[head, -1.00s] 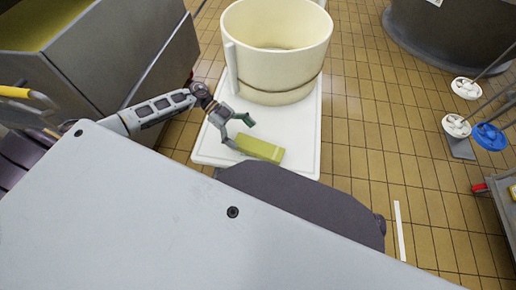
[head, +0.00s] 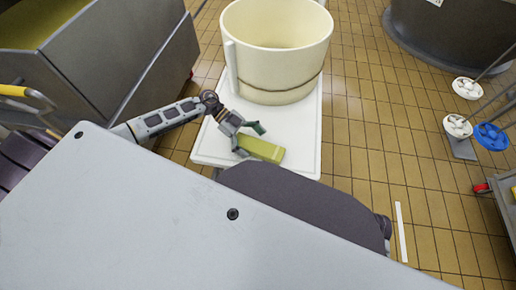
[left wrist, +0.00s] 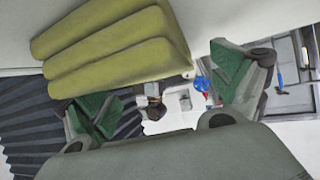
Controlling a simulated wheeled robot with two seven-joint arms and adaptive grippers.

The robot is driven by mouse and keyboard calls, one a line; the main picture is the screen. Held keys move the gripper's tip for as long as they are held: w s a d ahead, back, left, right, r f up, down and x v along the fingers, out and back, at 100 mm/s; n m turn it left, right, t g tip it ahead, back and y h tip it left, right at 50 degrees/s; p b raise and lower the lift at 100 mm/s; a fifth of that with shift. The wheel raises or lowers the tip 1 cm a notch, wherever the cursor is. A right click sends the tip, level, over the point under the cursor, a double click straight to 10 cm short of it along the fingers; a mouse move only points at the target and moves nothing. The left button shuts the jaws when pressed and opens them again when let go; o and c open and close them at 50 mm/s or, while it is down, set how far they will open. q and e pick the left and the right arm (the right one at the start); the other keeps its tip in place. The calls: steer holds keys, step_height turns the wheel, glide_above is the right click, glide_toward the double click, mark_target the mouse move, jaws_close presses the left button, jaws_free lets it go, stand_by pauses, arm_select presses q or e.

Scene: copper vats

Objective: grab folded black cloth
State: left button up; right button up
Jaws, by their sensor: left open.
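A folded cloth (head: 265,150) lies on a white board (head: 309,150), in front of a big cream bucket. It looks yellow-green, not black. In the left wrist view the cloth (left wrist: 110,45) shows several stacked folds at upper left. My left gripper (head: 250,140) is open and empty at the cloth's upper left end. In the left wrist view the green-padded fingers of my left gripper (left wrist: 166,90) are spread apart, with the cloth seen above and between them. I cannot tell whether a finger touches it. My right gripper is not in view.
The cream bucket (head: 275,55) stands on the board just behind the cloth.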

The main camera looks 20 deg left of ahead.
arm_select(q)
steer(key=shift+d+f, duration=0.25)
steer(key=shift+d, duration=0.15)
steer(key=shift+s, duration=0.1)
steer(key=c, duration=1.3)
